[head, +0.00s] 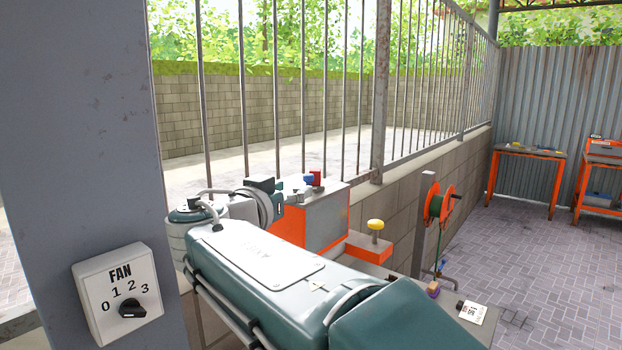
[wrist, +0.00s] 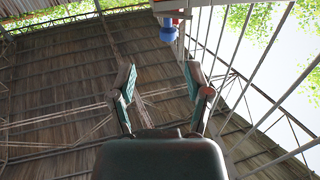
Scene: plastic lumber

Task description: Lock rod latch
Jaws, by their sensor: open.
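My gripper (wrist: 160,82) is open and empty in the wrist view, its two fingers spread apart. A small blue part with red (wrist: 168,30) shows beyond and above the fingertips, apart from them. In the head view, a blue piece (head: 309,179) and a red piece (head: 317,177) stand on the grey top of an orange cabinet (head: 318,220), just past the end of my folded arm. I cannot tell whether either piece belongs to the rod latch, and no rod latch is clearly visible. The gripper's fingers are not clear in the head view.
A grey pillar with a white fan switch (head: 118,290) is close at left. A barred fence on a low wall (head: 405,175) runs behind the cabinet. A yellow knob (head: 376,225) and an orange reel (head: 440,203) stand to the right. The paved floor at right is mostly clear.

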